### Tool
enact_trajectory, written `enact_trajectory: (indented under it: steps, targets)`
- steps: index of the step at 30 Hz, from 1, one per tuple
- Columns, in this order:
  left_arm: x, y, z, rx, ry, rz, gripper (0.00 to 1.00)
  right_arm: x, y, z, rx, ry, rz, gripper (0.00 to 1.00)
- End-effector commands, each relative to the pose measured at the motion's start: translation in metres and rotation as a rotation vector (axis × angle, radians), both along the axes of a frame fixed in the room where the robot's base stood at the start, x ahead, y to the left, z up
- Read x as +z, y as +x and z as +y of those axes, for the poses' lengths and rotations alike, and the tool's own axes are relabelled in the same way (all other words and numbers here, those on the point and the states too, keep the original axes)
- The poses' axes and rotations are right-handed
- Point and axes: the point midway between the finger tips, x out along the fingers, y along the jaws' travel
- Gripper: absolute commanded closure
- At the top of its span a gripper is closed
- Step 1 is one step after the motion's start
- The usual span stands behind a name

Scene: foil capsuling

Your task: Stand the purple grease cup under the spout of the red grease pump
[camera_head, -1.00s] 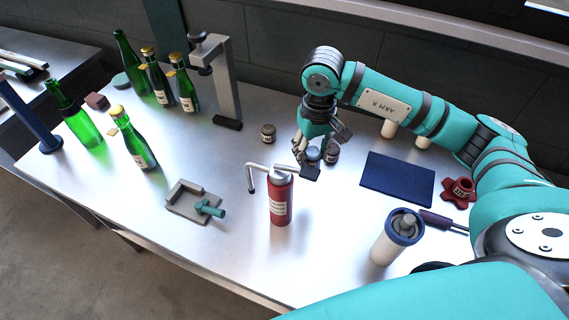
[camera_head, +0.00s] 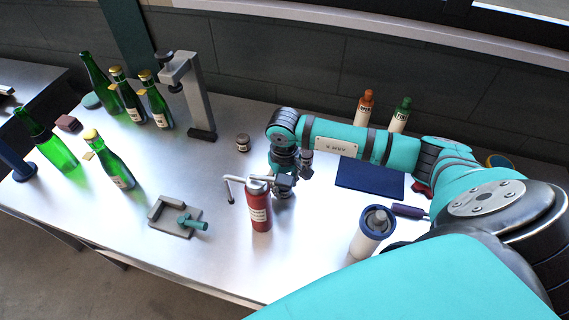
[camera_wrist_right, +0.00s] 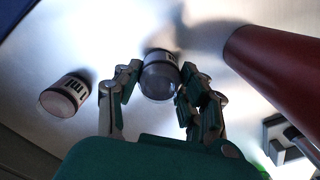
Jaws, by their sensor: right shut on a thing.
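The red grease pump (camera_head: 260,208) stands upright on the table. Its pale spout (camera_head: 231,181) reaches left and bends down. Its red body also shows at the right of the right wrist view (camera_wrist_right: 280,62). My right gripper (camera_head: 284,184) is low, just behind and right of the pump. In the wrist view its fingers (camera_wrist_right: 160,88) are shut around a small greyish cup with a dark-lettered label (camera_wrist_right: 159,72); its purple tint is hard to make out. A second small labelled cup (camera_wrist_right: 62,97) stands apart to the left there. My left gripper is out of view.
A small jar (camera_head: 243,143) stands behind the pump. Green bottles (camera_head: 108,160) and a grey press stand (camera_head: 200,100) are at left. A grey clamp fixture (camera_head: 176,217) is front left, a white canister (camera_head: 371,234) front right, a blue mat (camera_head: 369,181) at right.

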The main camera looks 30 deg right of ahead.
Motion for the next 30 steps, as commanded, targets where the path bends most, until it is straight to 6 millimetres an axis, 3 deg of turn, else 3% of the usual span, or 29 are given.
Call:
enact_trajectory:
  steps: [7,8,13,25,30]
  targets:
    - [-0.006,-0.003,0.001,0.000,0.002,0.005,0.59,-0.004,0.000,-0.001,0.000,-0.001,-0.001,1.00]
    - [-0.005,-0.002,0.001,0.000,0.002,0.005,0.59,-0.003,0.000,-0.001,0.000,-0.001,0.000,0.57]
    - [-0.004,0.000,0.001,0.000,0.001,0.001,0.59,-0.002,0.000,0.000,0.000,-0.001,0.000,0.37]
    - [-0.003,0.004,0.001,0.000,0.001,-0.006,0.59,0.005,0.001,0.000,0.000,0.000,-0.004,0.37]
    - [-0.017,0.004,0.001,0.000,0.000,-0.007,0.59,0.037,0.002,-0.001,0.001,-0.001,-0.008,0.37]
